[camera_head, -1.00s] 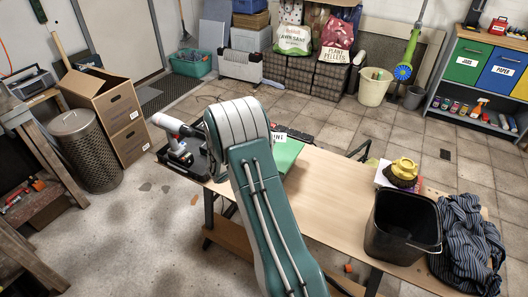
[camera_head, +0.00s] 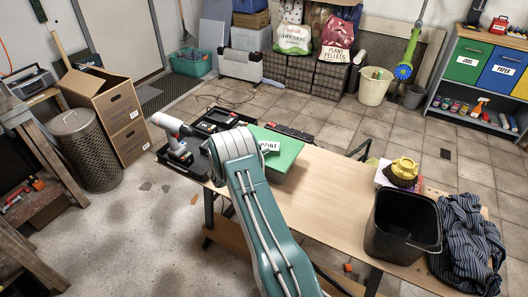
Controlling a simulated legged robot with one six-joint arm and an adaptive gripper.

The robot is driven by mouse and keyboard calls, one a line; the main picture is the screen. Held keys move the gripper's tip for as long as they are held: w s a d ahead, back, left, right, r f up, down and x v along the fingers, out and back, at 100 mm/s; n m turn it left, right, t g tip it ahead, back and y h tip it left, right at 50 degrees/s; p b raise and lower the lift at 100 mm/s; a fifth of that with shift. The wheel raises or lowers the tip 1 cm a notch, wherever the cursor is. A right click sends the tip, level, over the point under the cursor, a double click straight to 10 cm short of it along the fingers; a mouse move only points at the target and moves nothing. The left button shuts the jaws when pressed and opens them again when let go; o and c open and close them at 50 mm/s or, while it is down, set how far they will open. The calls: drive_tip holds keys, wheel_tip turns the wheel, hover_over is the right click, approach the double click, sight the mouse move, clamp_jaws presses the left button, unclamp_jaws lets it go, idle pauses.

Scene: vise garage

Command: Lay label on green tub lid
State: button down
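The green tub lid (camera_head: 287,157) is at the back left of the wooden workbench, its left part covered by my arm. The white label (camera_head: 269,146) with dark lettering shows at the lid's left side, just right of my arm; part of its text is hidden. I cannot tell whether the label rests on the lid or is held above it. My gripper is hidden behind my own green and grey arm, so its fingers do not show.
A cordless drill (camera_head: 175,137) stands by a black case (camera_head: 214,121) at the bench's left end. A black bin (camera_head: 401,228), a yellow-capped item (camera_head: 404,170) and a striped cloth (camera_head: 465,240) are at the right. The bench middle (camera_head: 325,195) is clear.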

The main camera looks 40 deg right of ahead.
drive_tip(key=shift+f, duration=0.15)
drive_tip(key=shift+f, duration=0.35)
drive_tip(key=shift+f, duration=0.15)
drive_tip(key=c, duration=1.1)
unclamp_jaws()
drive_tip(key=shift+f, duration=0.1)
